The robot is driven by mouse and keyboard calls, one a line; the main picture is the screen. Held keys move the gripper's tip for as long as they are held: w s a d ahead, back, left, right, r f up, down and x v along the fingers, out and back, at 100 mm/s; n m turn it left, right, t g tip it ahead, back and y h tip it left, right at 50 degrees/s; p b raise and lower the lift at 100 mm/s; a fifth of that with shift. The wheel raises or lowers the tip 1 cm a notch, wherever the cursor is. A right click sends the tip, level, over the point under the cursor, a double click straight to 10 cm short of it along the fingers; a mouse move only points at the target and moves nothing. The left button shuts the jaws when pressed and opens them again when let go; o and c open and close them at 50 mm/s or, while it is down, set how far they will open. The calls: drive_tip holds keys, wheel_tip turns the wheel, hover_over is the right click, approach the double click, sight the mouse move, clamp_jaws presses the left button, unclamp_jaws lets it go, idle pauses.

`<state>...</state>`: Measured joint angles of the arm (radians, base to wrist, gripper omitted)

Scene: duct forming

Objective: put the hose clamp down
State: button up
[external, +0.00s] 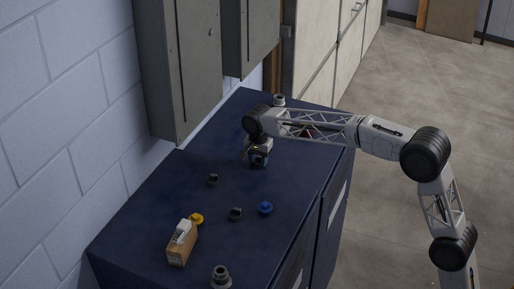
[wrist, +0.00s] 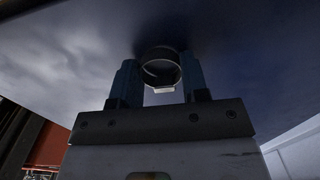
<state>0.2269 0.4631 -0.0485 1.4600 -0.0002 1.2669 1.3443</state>
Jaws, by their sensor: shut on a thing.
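The hose clamp (wrist: 161,58), a dark ring with a lighter band at its lower side, sits between the two fingers of my gripper (wrist: 161,82) in the wrist view. The fingers close on it from left and right. In the external view my gripper (external: 258,163) points down over the far part of the dark blue cabinet top (external: 165,225). The clamp cannot be made out there. I cannot tell whether the clamp touches the surface.
A cardboard box (external: 181,245), a yellow part (external: 197,218), a blue part (external: 265,208), small dark rings (external: 235,214) (external: 213,179) and a grey fitting (external: 221,276) stand nearer the front. Another fitting (external: 279,100) stands at the back. Grey wall cabinets (external: 180,65) hang at the left.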

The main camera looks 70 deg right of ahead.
sight(259, 161)
drive_tip(key=o, duration=0.9)
drive_tip(key=shift+f, duration=0.1)
wheel_tip(259, 161, up, 12)
idle(0.3)
idle(0.8)
